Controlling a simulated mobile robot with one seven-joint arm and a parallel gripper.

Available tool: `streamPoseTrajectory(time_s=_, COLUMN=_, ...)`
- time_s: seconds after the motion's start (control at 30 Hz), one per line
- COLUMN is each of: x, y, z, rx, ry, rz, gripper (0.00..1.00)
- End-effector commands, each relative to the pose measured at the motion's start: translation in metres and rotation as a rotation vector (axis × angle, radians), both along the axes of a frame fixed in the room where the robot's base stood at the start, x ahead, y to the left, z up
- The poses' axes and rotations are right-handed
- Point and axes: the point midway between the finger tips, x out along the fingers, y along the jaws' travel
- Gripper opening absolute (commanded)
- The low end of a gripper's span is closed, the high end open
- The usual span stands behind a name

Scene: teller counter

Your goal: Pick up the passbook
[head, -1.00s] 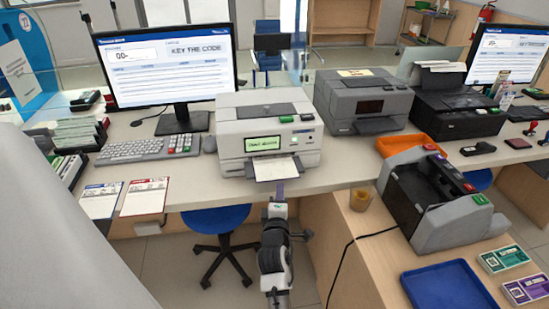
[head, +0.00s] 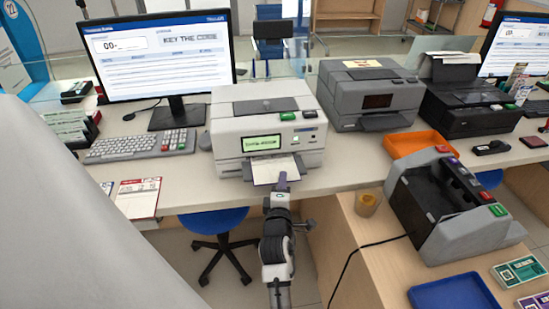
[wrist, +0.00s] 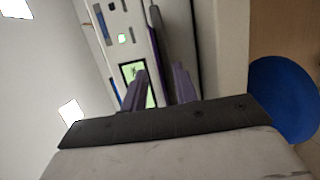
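A flat white sheet or booklet, which may be the passbook (head: 272,170), sticks out of the front slot of the white printer (head: 232,142). My gripper (head: 282,182) is right at its front edge in the head view. In the wrist view my gripper (wrist: 160,84) has its two purple fingers apart, pointing at the printer front with its green screen (wrist: 148,98). I see nothing clearly held between the fingers. Whether they touch the sheet, I cannot tell.
A keyboard (head: 139,146) and a red-headed card (head: 139,198) lie left of the printer. A grey machine (head: 367,95) stands to its right. A blue stool (head: 213,220) is below.

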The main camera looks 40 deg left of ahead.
Motion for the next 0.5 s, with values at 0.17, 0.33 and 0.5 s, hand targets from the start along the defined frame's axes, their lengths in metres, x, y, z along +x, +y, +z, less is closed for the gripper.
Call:
streamPoseTrajectory(time_s=0.17, x=-0.0011, y=-0.0007, z=-0.0004, rx=-0.001, ry=0.001, rz=0.000, gripper=0.29)
streamPoseTrajectory(time_s=0.33, x=-0.0010, y=-0.0007, z=-0.0003, rx=-0.001, ry=0.001, rz=0.000, gripper=0.26)
streamPoseTrajectory(time_s=0.5, x=-0.0010, y=-0.0007, z=-0.0004, rx=-0.001, ry=0.001, rz=0.000, gripper=0.04)
